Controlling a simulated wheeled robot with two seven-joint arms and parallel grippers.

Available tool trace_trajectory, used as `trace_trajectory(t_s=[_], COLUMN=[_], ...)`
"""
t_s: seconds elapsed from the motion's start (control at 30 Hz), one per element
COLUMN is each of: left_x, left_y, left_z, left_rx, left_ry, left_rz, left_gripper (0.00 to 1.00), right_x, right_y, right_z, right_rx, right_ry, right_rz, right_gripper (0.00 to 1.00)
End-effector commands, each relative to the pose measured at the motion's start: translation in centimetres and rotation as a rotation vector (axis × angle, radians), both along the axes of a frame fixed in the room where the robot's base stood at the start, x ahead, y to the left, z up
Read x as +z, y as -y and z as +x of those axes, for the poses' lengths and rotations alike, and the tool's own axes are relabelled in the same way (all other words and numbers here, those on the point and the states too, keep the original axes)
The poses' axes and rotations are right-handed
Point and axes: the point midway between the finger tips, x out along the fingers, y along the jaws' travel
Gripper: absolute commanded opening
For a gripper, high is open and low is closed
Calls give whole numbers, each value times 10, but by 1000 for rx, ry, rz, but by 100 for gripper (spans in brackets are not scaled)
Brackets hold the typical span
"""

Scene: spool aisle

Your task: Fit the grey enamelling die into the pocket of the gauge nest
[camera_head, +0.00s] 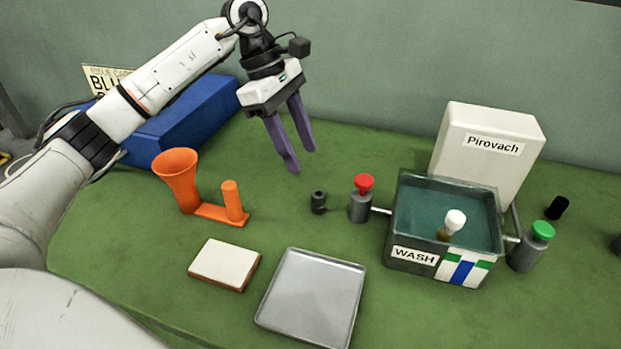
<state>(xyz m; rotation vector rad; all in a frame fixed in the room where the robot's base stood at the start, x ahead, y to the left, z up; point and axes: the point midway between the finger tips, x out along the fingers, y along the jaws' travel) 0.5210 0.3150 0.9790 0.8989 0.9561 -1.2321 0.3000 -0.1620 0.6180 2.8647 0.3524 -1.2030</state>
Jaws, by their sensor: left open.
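A small dark grey ring-like cylinder (318,202), likely the enamelling die, stands on the green table near the middle. My left gripper (300,160) is above and behind it, fingers pointing down, open and empty. An orange fixture (215,212) with a flared funnel on the left and a short post on the right stands left of the cylinder. It may be the gauge nest, but I cannot tell, and no pocket shows clearly. My right gripper is not in view.
A wash tank (412,255) with a white-topped item inside stands at right, flanked by red-knobbed (360,205) and green-knobbed (528,252) valves. Behind are a white box (450,145) and blue box (185,120). A metal tray (310,297) and white-topped block (225,264) lie in front.

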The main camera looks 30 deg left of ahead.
Motion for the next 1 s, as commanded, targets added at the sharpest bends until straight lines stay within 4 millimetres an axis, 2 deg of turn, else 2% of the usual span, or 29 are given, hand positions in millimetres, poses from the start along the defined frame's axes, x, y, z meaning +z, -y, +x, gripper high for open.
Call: trace_trajectory(t_s=[0.3,0.5,0.63,0.83,1.0], left_x=[-11,-9,-14,-45,-59], left_y=[31,39,40,40,40], left_z=[5,6,6,6,6], left_rx=[-786,-1116,-1190,-1194,-1192], left_ry=[125,140,136,137,139], left_rz=[246,337,353,353,353], left_gripper=[45,45,45,45,45], right_x=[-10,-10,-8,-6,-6], right_y=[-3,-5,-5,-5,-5], right_z=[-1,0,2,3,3], right_rx=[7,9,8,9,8], right_ry=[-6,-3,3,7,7], right_rz=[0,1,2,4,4], right_gripper=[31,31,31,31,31])
